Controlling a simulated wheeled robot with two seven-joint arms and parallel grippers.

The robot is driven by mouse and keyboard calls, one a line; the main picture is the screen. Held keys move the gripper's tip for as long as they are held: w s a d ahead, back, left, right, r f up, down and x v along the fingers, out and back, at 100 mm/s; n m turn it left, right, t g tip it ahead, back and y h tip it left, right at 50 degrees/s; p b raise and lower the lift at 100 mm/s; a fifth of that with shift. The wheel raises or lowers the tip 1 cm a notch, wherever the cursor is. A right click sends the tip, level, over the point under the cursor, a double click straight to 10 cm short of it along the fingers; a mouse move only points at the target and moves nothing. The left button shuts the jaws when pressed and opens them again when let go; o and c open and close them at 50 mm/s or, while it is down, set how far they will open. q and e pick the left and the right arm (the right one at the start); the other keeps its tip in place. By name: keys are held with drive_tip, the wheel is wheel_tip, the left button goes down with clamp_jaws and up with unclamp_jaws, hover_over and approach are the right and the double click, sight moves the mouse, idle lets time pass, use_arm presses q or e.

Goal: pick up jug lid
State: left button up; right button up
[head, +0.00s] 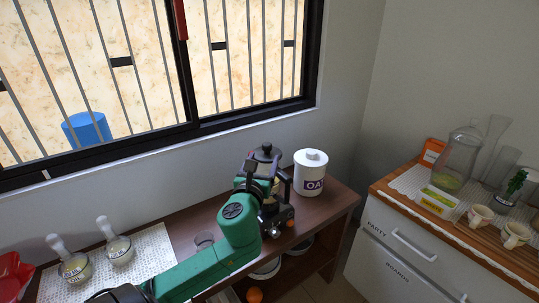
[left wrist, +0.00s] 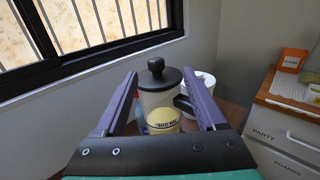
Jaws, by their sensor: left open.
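In the head view the lid (head: 266,154) shows just beyond my left gripper (head: 264,172), which hides much of the jug. My left gripper also shows in the left wrist view (left wrist: 160,77). Its fingers are spread, one to each side of the lid, with a gap on both sides. My right gripper is not in view.
A white OATS canister (head: 311,174) stands right of the jug, close to it. A white cabinet (head: 392,255) with glassware and cups is at the right. The window wall is behind.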

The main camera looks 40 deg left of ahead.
sight(268, 143)
use_arm(q)
drive_tip(key=x, duration=0.4)
drive_tip(key=p+x, duration=0.1)
drive_tip(key=x, duration=0.3)
drive_tip(key=f+x, duration=0.1)
drive_tip(key=x, duration=0.3)
drive_tip(key=shift+w+a+p, duration=0.15)
drive_tip(key=shift+a+p, duration=0.2)
drive_tip(key=shift+a, duration=0.2)
drive_tip(key=shift+w+a+f, duration=0.1)
drive_tip(key=shift+w, duration=0.1)
drive_tip(key=shift+s, duration=0.1)
clamp_jaws()
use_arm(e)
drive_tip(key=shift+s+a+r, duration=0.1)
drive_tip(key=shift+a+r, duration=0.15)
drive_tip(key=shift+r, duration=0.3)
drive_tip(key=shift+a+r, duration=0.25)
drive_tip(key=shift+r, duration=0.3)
